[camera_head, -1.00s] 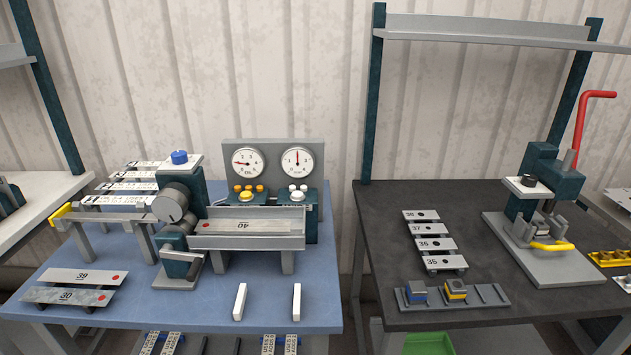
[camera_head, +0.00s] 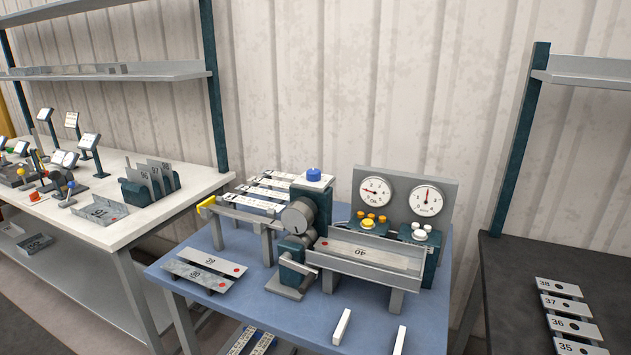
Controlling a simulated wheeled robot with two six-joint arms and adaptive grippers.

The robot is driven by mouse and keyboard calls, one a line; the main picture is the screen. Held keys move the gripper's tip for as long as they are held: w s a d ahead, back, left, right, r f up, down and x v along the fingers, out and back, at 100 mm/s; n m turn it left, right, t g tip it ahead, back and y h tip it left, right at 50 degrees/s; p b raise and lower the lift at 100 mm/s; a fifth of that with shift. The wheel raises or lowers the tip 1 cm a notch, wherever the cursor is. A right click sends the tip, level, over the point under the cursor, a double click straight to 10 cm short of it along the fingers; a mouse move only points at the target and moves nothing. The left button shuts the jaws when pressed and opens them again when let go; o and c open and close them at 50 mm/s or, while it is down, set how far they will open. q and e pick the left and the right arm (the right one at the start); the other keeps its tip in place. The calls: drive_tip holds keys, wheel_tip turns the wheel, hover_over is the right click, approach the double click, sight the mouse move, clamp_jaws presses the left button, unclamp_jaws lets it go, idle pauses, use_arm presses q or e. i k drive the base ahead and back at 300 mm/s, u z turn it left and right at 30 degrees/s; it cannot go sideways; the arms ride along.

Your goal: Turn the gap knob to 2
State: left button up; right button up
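The bender (camera_head: 305,232) stands on a blue-topped table. A blue knob (camera_head: 314,174) sits on a white plate on top of its post. A round grey dial (camera_head: 298,216) with a dark pointer mark faces forward below it. No label saying gap is readable, so I cannot tell for certain which is the gap knob; its setting is too small to read. A trough on the bender holds a panel marked 40 (camera_head: 365,253). Neither of my grippers is in view.
Two gauges (camera_head: 375,191) stand behind yellow and white buttons (camera_head: 369,223). Panels 39 and 30 (camera_head: 205,273) lie at the blue table's (camera_head: 260,318) left front. Two white bars (camera_head: 341,327) lie at its front edge. A white bench (camera_head: 75,228) is left, a dark table (camera_head: 505,285) right.

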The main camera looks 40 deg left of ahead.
sight(313, 175)
drive_tip(key=u, duration=0.65)
drive_tip(key=i, duration=0.2)
drive_tip(key=u, duration=0.05)
